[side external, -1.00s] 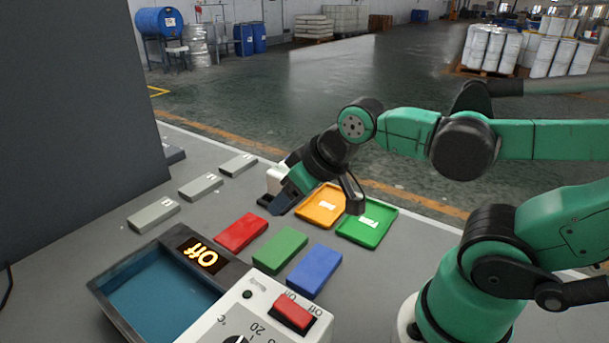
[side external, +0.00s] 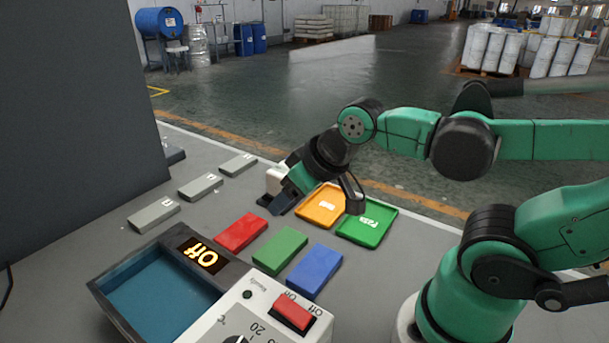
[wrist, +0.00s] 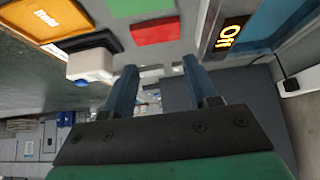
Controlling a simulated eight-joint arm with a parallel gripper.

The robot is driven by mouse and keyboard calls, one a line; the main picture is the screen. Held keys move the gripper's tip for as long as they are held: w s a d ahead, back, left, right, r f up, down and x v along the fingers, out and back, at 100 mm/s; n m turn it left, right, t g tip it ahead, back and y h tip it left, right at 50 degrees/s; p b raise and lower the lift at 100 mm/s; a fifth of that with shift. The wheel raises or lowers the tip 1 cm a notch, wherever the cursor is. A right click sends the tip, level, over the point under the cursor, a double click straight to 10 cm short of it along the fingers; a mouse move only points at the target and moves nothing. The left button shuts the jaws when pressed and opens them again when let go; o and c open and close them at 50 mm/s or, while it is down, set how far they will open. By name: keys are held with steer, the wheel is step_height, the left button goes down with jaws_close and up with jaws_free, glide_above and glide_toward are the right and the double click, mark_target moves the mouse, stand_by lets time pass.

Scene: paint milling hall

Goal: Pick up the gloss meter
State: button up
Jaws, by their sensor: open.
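A small white device with a dark base, which looks like the gloss meter, stands on the grey bench beside the orange tray; in the side view its white body (side external: 277,179) is partly hidden behind my gripper. In the wrist view the white device (wrist: 90,66) shows whole, left of my fingers, apart from them.
Red (side external: 241,233), green (side external: 280,251) and blue (side external: 315,271) blocks lie nearer. A bath with an "Off" display (side external: 202,255) stands in front. Several grey blocks (side external: 200,187) lie left.

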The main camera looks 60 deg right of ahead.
steer(key=shift+o, duration=0.2)
steer(key=o, duration=0.6)
steer(key=shift+o, duration=0.2)
steer(key=m+g+h, duration=0.2)
steer(key=m+g, duration=0.3)
steer(key=m, duration=0.8)
glide_toward(284, 167)
step_height(284, 167, down, 2)
steer(key=a, duration=0.3)
steer(key=d+f+m, duration=0.1)
steer(key=w+d+f+m+g, duration=0.1)
steer(key=d+f+m, duration=0.1)
steer(key=w+d+f+m+g, duration=0.1)
steer(key=shift+d+f+m+y, duration=0.2)
steer(key=shift+d+m+y, duration=0.1)
steer(key=shift+d+m, duration=0.1)
steer(key=shift+d+f, duration=0.15)
steer(key=shift+f, duration=0.15)
steer(key=shift+d+f, duration=0.15)
steer(key=shift+f, duration=1.15)
steer(key=shift+d+f, duration=0.15)
steer(key=shift+f, duration=1.2)
